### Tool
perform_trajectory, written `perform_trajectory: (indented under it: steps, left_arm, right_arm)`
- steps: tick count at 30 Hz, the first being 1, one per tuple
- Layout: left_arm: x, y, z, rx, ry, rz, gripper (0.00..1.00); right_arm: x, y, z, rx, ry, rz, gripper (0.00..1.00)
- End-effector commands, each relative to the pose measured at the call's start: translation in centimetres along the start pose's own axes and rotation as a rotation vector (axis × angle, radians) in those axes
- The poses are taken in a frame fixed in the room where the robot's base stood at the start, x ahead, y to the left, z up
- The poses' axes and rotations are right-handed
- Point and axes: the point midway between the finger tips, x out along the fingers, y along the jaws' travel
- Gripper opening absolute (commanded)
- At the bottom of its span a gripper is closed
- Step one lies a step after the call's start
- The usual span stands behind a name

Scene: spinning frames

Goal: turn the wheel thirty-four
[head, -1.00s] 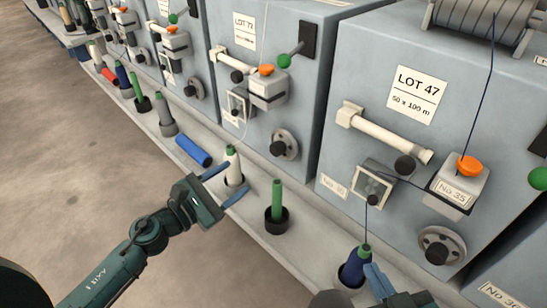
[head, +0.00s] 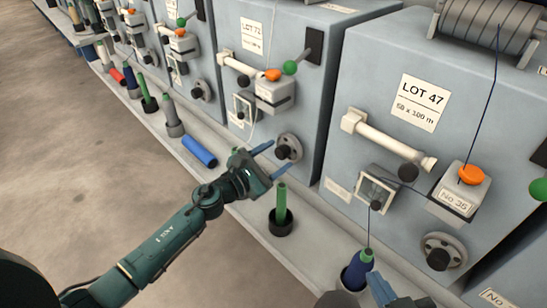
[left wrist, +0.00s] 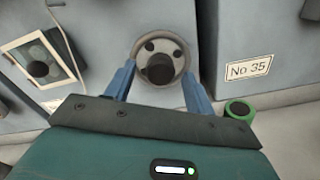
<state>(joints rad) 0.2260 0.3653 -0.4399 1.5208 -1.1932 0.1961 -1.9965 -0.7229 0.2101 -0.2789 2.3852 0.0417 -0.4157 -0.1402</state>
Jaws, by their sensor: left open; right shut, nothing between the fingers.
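The grey wheel (head: 288,144) with a dark knob is on the front of the machine left of LOT 47. No number for it is readable. It also shows in the left wrist view (left wrist: 150,44), face on, with its knob low. My left gripper (head: 281,155) is open in front of this wheel. In the left wrist view the fingers (left wrist: 159,70) stand on either side of its lower part and knob; contact cannot be told. My right gripper (head: 376,280) is shut and empty beside the blue spool (head: 357,270) at the bottom right.
LOT 47's machine has its own wheel (head: 443,251) and a No 35 plate (left wrist: 249,68). A green spool (head: 281,203) stands on the ledge below my left gripper. A blue cylinder (head: 199,152) lies on the ledge. Bare floor (head: 90,190) is at the left.

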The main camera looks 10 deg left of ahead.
Motion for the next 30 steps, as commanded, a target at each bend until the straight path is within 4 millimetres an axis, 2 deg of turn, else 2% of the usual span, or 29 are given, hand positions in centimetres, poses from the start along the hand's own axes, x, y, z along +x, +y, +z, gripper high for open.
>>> perform_trajectory:
  steps: [2, 18, 30]
  left_arm:
    - [-0.02, -0.01, 0.0, 0.0, 0.0, 0.0, 0.53]
    - [-0.06, -0.01, -0.01, 0.0, 0.0, 0.0, 0.1]
    - [-0.07, -0.01, 0.0, -0.09, 0.0, 0.0, 0.1]
  right_arm:
    - [0.0, 0.01, -0.01, 0.0, 0.001, 0.0, 0.0]
    - [0.0, 0.02, -0.02, 0.0, 0.001, 0.001, 0.0]
    - [-0.05, 0.03, -0.14, 0.002, 0.002, 0.001, 0.0]
